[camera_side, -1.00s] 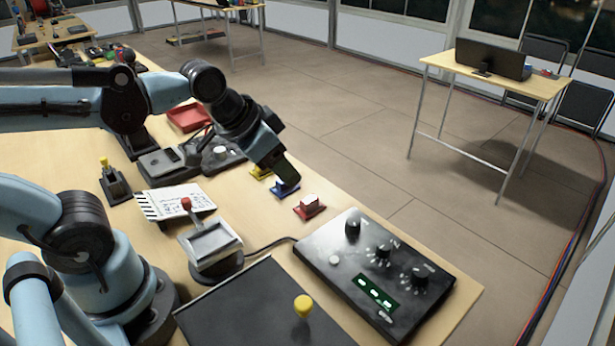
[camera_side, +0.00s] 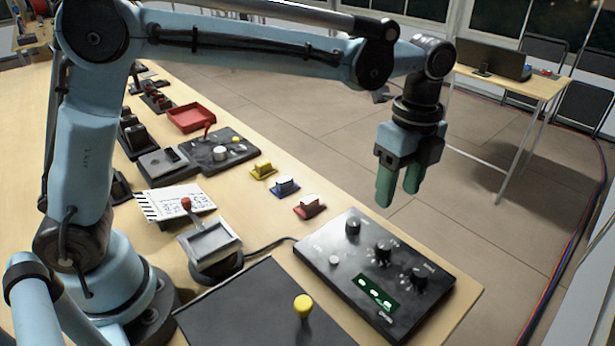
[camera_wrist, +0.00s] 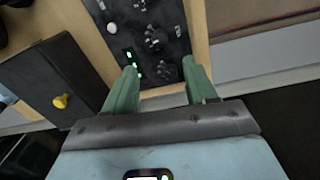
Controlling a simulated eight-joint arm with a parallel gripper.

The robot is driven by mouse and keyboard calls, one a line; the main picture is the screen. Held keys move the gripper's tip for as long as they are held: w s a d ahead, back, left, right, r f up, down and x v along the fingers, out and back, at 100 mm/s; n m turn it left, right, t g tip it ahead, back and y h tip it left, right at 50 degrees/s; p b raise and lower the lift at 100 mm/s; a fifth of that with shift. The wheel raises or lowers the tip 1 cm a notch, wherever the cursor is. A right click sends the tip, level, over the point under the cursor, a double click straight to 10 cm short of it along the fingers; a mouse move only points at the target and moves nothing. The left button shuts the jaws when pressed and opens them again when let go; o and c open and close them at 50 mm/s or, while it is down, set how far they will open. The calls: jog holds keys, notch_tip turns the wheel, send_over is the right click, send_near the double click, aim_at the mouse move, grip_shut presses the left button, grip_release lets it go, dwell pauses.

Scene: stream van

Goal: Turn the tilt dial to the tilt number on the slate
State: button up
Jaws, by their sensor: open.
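A black control panel (camera_side: 330,262) lies at the table's right end. It carries several black knobs, among them an upper knob (camera_side: 353,226), a middle knob (camera_side: 383,250) and a right knob (camera_side: 417,278). Their labels are too small to read. A green lit display (camera_side: 376,293) glows on it. The panel also shows in the wrist view (camera_wrist: 172,20). A white slate (camera_side: 180,200) with a striped edge and handwriting lies at left; its numbers are not legible. My gripper (camera_side: 397,192) has green fingers, spread apart and empty, and hangs above the panel's far side, not touching it.
Red, blue and yellow small blocks (camera_side: 285,187) sit along the table's far edge. A grey device with a red-topped lever (camera_side: 208,240) and a black pad with a yellow knob (camera_side: 303,306) stand near the panel. A red tray (camera_side: 191,118) is farther back.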

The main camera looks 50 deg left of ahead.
aim_at(385, 244)
jog(key=f, duration=1.2)
jog(key=shift+s+d+f, duration=0.1)
jog(key=shift+s, duration=0.2)
jog(key=shift+c, duration=0.3)
grip_shut()
jog(key=n, duration=1.1)
jog(key=shift+n, duration=0.3)
dwell(0.3)
